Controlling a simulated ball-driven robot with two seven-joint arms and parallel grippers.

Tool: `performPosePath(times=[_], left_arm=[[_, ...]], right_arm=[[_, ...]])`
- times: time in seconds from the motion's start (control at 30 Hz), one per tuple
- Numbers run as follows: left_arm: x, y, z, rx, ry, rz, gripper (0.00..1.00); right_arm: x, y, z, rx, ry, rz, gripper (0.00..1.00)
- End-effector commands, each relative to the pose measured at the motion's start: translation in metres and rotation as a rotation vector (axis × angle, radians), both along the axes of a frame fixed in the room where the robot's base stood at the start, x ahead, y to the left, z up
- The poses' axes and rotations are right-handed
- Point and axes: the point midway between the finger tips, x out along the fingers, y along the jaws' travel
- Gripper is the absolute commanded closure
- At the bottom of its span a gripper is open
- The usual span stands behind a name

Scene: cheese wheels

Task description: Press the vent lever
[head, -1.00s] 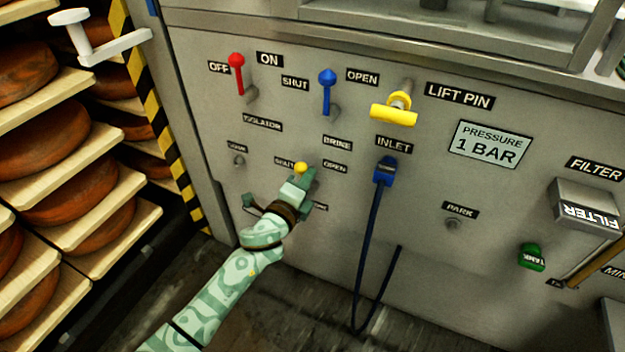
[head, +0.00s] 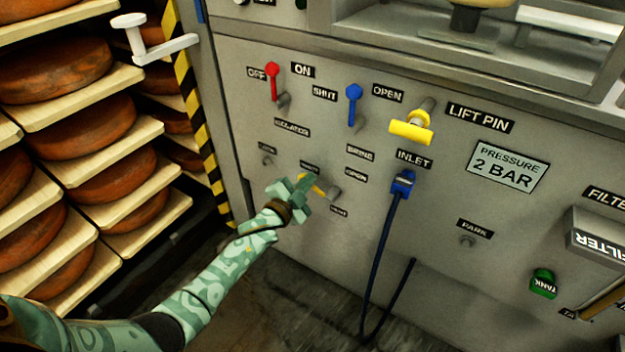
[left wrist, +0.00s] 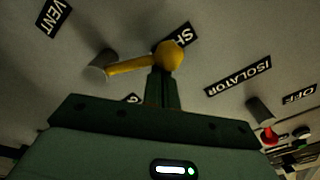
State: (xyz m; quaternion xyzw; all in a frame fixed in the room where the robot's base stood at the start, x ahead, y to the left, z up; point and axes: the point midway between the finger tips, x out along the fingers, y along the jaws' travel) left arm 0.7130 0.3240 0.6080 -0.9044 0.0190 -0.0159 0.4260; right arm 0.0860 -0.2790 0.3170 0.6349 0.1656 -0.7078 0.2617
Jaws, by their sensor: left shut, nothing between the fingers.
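The vent lever (head: 317,188) is a short yellow handle on a grey pivot, low on the grey panel. In the left wrist view the vent lever (left wrist: 132,66) ends in a round yellow knob by a partly hidden label starting "SH". A VENT label (left wrist: 54,17) is near its pivot. My left gripper (head: 301,186) is shut and empty at the knob end of the lever. In the left wrist view its fingertips (left wrist: 163,80) reach the knob; I cannot tell whether they touch. My right gripper is not in view.
Above are a red isolator lever (head: 272,80), a blue lever (head: 353,103) and a yellow lift pin (head: 411,131). A blue inlet plug (head: 402,183) with a hanging hose is to the right. The display (head: 506,166) reads 2 BAR. Cheese racks (head: 110,165) stand left.

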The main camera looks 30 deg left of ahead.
Motion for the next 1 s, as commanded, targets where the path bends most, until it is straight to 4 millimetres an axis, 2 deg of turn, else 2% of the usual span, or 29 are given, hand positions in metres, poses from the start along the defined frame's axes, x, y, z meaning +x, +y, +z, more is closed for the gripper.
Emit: performPosePath(times=[0.2,0.5,1.0], left_arm=[[0.000,0.008,-0.012,-0.178,0.008,0.001,1.00],[0.000,0.013,-0.023,-0.347,0.013,0.000,1.00],[0.001,0.014,-0.027,-0.418,0.015,-0.001,1.00]], right_arm=[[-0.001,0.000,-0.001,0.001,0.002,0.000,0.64],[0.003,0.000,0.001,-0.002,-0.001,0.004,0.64],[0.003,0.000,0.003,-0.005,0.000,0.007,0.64]])
